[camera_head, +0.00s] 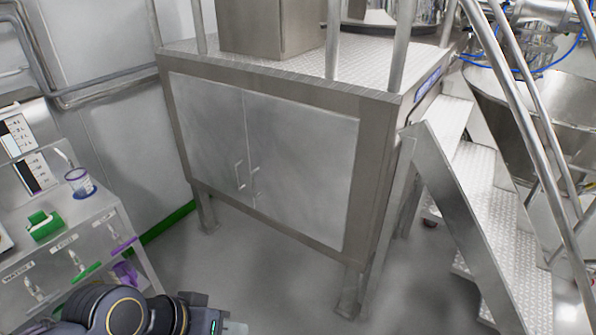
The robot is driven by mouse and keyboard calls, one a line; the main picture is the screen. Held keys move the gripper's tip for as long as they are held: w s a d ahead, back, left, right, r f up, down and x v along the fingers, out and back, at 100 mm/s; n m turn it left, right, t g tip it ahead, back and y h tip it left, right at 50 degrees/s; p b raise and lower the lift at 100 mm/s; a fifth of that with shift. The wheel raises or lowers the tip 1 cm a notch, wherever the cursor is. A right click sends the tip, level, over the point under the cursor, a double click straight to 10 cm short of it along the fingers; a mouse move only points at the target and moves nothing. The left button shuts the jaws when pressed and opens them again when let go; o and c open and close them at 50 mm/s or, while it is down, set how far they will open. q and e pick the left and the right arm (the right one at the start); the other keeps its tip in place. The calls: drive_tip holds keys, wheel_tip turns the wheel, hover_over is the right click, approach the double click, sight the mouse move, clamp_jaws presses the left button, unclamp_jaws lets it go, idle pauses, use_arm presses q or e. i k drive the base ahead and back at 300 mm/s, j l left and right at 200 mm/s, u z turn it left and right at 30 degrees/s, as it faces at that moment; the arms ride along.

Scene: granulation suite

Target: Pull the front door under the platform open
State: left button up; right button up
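The metal cabinet under the platform (280,80) has two flat grey front doors, a left door (205,120) and a right door (308,165). Both look shut, flush in the frame, with a narrow seam between them. A small upright bar handle (239,175) is on the left door and another handle (255,184) is on the right door, both low beside the seam. My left gripper (236,328) shows only partly at the bottom edge, in front of the cabinet and well below the handles, touching neither. Its fingers are cut off, so its opening is unclear. My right gripper is out of view.
A bench (85,215) with a cup (78,181), a green item (45,226) and labelled hooks stands at the left. Metal stairs (500,235) with railings stand at the right. The grey floor (265,255) before the doors is clear.

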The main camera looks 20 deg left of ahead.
sight(303, 155)
drive_tip(key=i+j+u, duration=0.35)
drive_tip(key=i+j, duration=0.45)
drive_tip(key=i+j+u, duration=0.15)
drive_tip(key=i, duration=0.4)
drive_tip(key=i+j+u, duration=0.1)
drive_tip(key=i, duration=0.45)
drive_tip(key=j, duration=0.1)
